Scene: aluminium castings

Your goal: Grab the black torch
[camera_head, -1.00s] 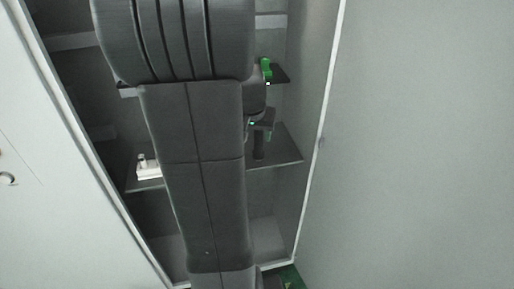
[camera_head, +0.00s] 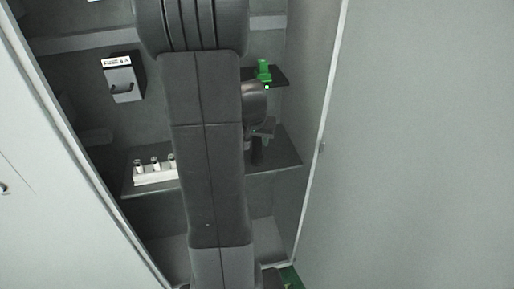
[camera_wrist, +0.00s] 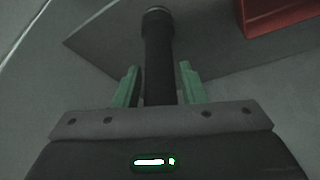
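In the wrist view, the torch runs between the two green fingers of my gripper (camera_wrist: 158,88). A narrow gap seems to show on each side of the torch, so the fingers look open around it and not closed on it.
The shelf is inside a cabinet with a right side wall (camera_head: 305,150). A white holder (camera_head: 152,179) with several small cylinders stands on the left. A grey labelled box (camera_head: 123,80) is on the back wall.

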